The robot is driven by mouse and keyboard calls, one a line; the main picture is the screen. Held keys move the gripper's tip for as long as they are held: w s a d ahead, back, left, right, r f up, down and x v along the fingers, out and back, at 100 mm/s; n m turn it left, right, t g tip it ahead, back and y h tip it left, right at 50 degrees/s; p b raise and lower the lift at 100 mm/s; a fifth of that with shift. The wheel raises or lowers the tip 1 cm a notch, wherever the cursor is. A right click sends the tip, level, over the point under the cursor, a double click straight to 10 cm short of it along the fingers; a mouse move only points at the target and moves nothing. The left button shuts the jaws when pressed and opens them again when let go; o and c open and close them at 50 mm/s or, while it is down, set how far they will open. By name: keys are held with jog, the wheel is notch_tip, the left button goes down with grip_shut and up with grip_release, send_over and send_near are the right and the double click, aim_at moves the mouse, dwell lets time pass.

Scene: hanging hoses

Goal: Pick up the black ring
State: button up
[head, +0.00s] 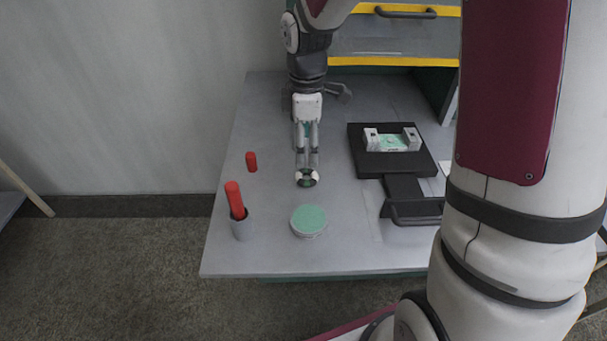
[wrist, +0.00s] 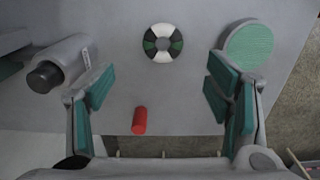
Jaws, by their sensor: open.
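In the wrist view the ring (wrist: 162,43) shows black, white and dark green segments around a small centre hole. It lies near the top middle, between the lines of my two fingers but ahead of them. My gripper (head: 307,163) points down at the table and is open and empty. In the wrist view its green-padded fingers (wrist: 160,90) stand wide apart on either side. Whether the fingertips touch the table cannot be told.
A green-topped disc (head: 309,220) lies nearer the table's front edge. A black stand (head: 365,160) is right. A grey cylinder with a dark end (wrist: 60,65) lies left in the wrist view.

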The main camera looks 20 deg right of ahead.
aim_at(307, 172)
jog(key=f, duration=0.8)
jog(key=shift+s+f, duration=0.2)
jog(key=c, duration=1.1)
